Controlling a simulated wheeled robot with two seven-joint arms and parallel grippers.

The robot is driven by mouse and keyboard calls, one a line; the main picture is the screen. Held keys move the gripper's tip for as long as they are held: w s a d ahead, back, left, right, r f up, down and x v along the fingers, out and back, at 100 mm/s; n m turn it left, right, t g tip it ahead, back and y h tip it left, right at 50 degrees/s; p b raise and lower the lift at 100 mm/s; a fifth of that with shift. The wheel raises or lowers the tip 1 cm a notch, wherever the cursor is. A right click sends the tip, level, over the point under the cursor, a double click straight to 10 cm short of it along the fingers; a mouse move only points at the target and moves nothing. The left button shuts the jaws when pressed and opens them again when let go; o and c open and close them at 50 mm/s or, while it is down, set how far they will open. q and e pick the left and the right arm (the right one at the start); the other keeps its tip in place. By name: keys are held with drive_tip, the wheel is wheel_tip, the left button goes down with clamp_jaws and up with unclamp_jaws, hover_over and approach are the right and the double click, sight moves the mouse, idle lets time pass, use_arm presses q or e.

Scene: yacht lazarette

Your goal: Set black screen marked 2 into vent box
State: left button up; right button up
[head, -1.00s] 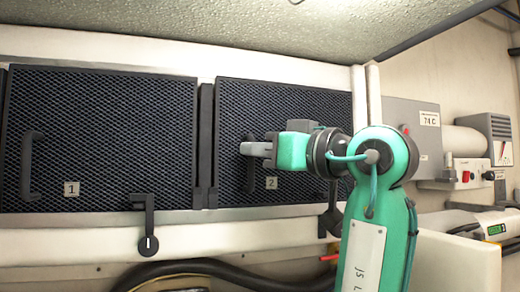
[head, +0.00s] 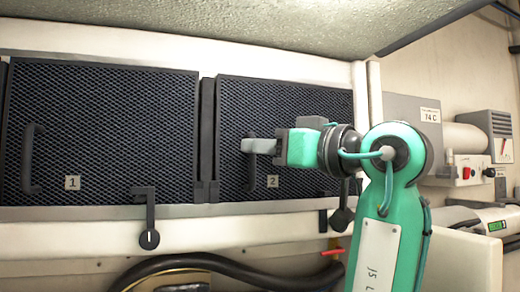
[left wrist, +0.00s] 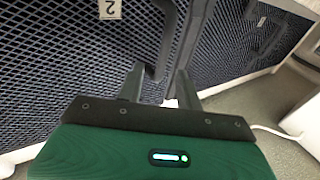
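The black mesh screen marked 2 (head: 310,103) stands upright in the right opening of the vent box (head: 275,66). It has a dark upright handle (head: 251,180) on its left part and a small label 2 below. I cannot tell how deep it sits. My left gripper (head: 250,146) is in front of this handle and hides its upper part. In the left wrist view the gripper's fingers (left wrist: 158,82) are apart, with the dark handle (left wrist: 163,45) showing between and beyond them. The label 2 (left wrist: 109,9) is at the top there. My right gripper is out of view.
A mesh screen marked 1 (head: 105,125) fills the left opening, past a dark middle post (head: 207,140). Black latches hang below, one at the left screen (head: 149,225) and one at the right (head: 342,215).

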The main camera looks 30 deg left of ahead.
use_arm(q)
drive_tip(key=b+v, duration=0.2)
drive_tip(key=v, duration=1)
drive_tip(key=shift+d, duration=0.35)
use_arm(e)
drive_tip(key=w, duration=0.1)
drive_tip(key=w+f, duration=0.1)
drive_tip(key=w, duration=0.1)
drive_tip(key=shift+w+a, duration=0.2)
use_arm(q)
drive_tip(key=shift+a+f, duration=0.1)
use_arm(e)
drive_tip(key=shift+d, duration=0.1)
